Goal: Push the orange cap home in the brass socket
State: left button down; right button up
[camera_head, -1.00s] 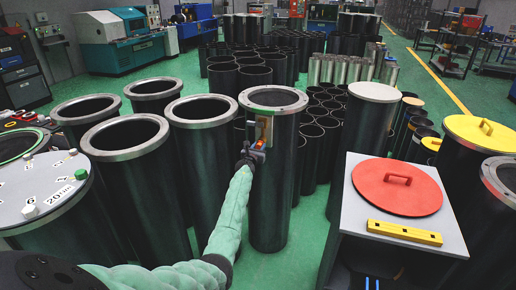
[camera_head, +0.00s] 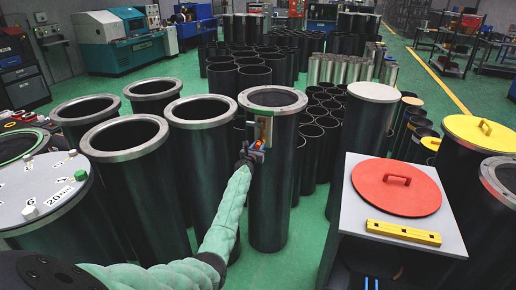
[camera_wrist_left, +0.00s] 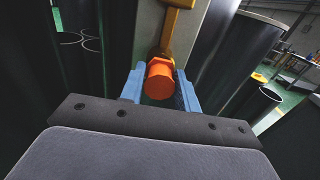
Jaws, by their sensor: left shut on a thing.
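The brass socket (camera_head: 264,127) is on a pale upright plate on the front of a dark flanged cylinder, below its rim. In the left wrist view the brass part (camera_wrist_left: 169,38) lies just beyond the orange cap. My left gripper (camera_head: 257,147) is at the socket's lower end. The orange cap (camera_wrist_left: 159,80) sits between its two blue fingers, which are shut on it. The cap's far end meets the brass; how deep it sits is hidden. Two small blue tips (camera_head: 372,284) at the bottom edge look like my right gripper, mostly cut off.
Tall dark flanged cylinders (camera_head: 203,150) stand close on the left of my left arm. A grey-topped stand (camera_head: 360,170) on the right bears a red lid (camera_head: 397,187) and a yellow bar (camera_head: 404,232). Green floor (camera_head: 315,205) shows between the cylinder and the stand.

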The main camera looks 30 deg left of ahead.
dwell(0.3)
pick_arm(q)
jog(key=shift+w+a+f+b, duration=0.15)
jog(key=shift+w+a+b, duration=0.1)
jog(key=shift+w+b, duration=0.25)
dwell(0.5)
jog(key=c, duration=0.9)
grip_release()
jog(key=shift+s, duration=0.15)
jog(key=shift+c, duration=0.2)
jog(key=shift+f, duration=0.1)
jog(key=shift+s+d+p, duration=0.45)
jog(key=shift+s+p, duration=0.3)
jog(key=shift+p, duration=0.1)
jog(key=shift+s+r+p, duration=0.25)
jog(key=shift+s+p, duration=0.15)
jog(key=shift+s, duration=0.05)
jog(key=shift+s+d+p, duration=0.2)
jog(key=shift+s+p, duration=0.3)
jog(key=shift+s, duration=0.05)
jog(key=shift+p+v, duration=1)
jog(key=shift+v, duration=0.6)
